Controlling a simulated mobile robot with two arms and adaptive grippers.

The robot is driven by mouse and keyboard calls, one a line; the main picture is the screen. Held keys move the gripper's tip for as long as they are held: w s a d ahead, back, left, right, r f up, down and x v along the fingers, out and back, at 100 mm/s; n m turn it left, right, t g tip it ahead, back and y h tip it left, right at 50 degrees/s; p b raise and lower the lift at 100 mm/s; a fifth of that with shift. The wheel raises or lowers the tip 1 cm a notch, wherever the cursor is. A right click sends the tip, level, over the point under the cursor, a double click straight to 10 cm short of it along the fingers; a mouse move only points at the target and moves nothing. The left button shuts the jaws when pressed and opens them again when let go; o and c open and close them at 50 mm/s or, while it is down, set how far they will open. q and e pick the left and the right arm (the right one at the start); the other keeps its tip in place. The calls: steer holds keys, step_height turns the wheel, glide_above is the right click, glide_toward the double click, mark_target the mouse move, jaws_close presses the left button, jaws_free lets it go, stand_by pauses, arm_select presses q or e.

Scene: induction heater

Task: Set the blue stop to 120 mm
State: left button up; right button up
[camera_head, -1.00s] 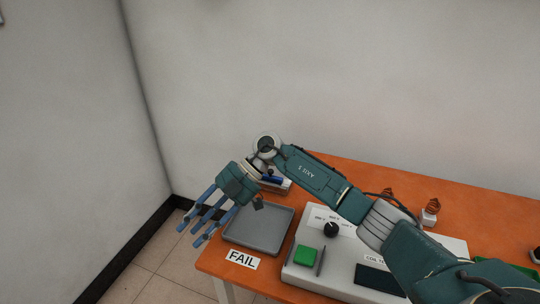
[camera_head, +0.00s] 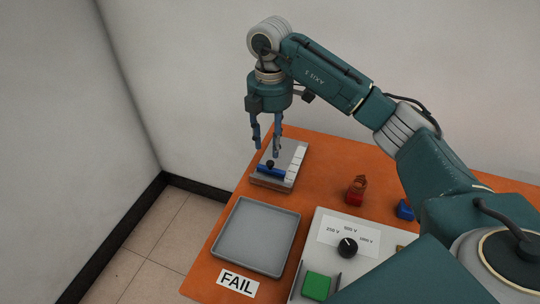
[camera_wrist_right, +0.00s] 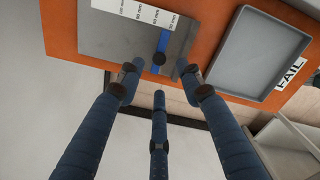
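The blue stop (camera_head: 272,171) is a blue bar with a dark round knob (camera_head: 270,163), lying across a grey fixture (camera_head: 268,182) with a white scale (camera_head: 296,163) along one side. My right gripper (camera_head: 266,150) points down just above the knob, its fingers open and empty. In the right wrist view the blue stop (camera_wrist_right: 163,42) and its knob (camera_wrist_right: 158,59) lie just beyond the spread fingertips (camera_wrist_right: 158,80), with no clear contact. The scale (camera_wrist_right: 150,13) carries several mm labels, too small to read surely. My left gripper is not in view.
An empty grey tray (camera_head: 256,237) and a FAIL label (camera_head: 238,283) lie nearer on the orange table (camera_head: 222,226). A white heater unit (camera_head: 318,256) with a black dial and green button stands right of the tray.

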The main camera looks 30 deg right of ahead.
mark_target(271, 162)
step_height(271, 162, down, 6)
steer(key=shift+r+p, duration=0.15)
steer(key=shift+p, duration=0.15)
steer(key=shift+f, duration=0.5)
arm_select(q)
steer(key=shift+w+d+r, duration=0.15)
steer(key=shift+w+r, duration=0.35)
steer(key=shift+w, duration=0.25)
arm_select(e)
steer(key=c, duration=0.8)
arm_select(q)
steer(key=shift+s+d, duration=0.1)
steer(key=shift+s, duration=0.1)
arm_select(e)
jaws_close()
steer(key=shift+w+d, duration=0.1)
